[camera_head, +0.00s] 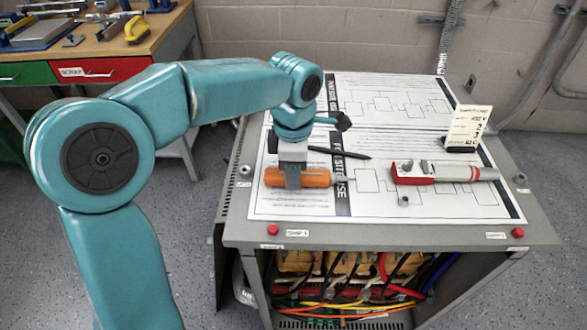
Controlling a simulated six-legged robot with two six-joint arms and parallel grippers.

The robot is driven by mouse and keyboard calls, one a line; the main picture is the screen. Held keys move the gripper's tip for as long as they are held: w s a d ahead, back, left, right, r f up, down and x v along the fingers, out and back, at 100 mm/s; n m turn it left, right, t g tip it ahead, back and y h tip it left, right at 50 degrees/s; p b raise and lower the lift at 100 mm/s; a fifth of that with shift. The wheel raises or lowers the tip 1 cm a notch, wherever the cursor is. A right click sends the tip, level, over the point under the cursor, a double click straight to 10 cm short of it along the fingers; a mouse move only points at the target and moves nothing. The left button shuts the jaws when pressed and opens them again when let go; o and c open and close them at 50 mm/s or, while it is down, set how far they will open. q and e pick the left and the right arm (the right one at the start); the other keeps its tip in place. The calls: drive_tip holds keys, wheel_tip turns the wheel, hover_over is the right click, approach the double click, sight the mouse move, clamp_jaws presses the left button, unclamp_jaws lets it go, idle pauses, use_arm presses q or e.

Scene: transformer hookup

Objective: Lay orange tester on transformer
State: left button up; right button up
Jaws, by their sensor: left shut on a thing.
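The orange tester (317,178) lies along the left part of the transformer's top, over the printed sheets. My left gripper (292,180) points down from above and is shut on the tester, its fingers across the middle of it. The tester looks level and at or very near the sheet; I cannot tell whether it touches. The transformer (380,238) is a grey cabinet with an open front showing coloured cables. My right gripper is not in view.
On the transformer top, a red and grey tool (440,173) lies to the right. A black pen (338,152) lies behind the tester, and a small card (467,125) stands at the back right. A workbench (95,45) with tools is at upper left.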

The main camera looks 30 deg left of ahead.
use_arm(q)
drive_tip(key=o, duration=1)
drive_tip(key=shift+f, duration=0.1)
drive_tip(key=shift+o, duration=0.2)
wheel_tip(320, 180, up, 16)
drive_tip(key=w+p, duration=0.1)
drive_tip(key=p, duration=0.3)
drive_tip(key=shift+r, duration=0.2)
